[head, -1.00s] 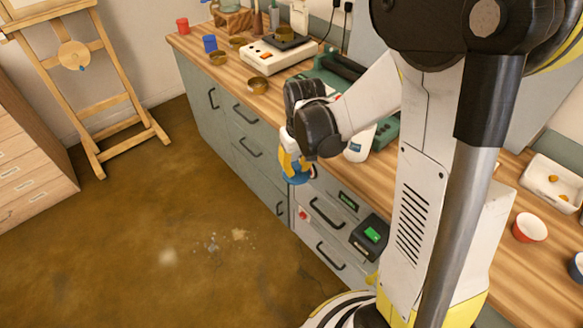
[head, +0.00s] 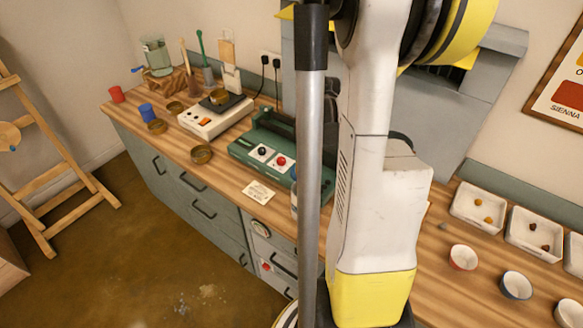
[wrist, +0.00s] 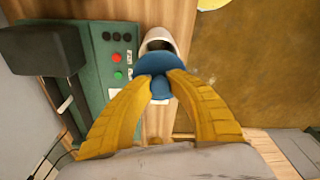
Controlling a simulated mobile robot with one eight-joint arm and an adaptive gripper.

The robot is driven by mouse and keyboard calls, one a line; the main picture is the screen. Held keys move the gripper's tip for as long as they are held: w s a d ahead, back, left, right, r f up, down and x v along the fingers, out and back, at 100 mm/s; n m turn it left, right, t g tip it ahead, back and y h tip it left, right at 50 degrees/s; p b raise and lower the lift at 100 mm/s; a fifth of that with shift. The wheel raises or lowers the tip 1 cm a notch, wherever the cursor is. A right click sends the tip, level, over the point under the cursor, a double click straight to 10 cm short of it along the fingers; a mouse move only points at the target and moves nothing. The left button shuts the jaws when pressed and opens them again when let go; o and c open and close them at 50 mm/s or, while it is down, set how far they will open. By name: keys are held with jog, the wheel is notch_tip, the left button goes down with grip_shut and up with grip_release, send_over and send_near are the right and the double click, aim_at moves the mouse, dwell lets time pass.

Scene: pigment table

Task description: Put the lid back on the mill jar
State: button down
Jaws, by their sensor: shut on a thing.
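In the wrist view my gripper (wrist: 160,88) has its two yellow fingers shut on the knob of a blue lid (wrist: 160,63). A white jar (wrist: 161,31) with a dark open mouth stands just beyond the lid in that view. The lid overlaps the near part of the jar, and I cannot tell whether they touch. A pale sliver beside the column, likely the jar, shows at the counter's front.
The green mill (head: 262,152), with red and black knobs, stands left of the jar in the wrist view. A white scale (head: 205,122), brass dishes and cups stand farther left on the wooden counter (head: 225,172). White trays (head: 478,203) and bowls are at right.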

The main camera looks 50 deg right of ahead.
notch_tip(320, 180, down, 2)
jog(key=shift+s+b, duration=0.1)
jog(key=shift+b, duration=0.55)
jog(key=shift+f+b, duration=1.7)
jog(key=shift+f, duration=0.45)
jog(key=shift+f+b, duration=0.3)
jog(key=shift+b, duration=0.45)
dwell(0.4)
jog(key=c, duration=1.2)
grip_release()
jog(key=shift+o, duration=0.6)
jog(key=o, duration=0.4)
jog(key=shift+r, duration=0.1)
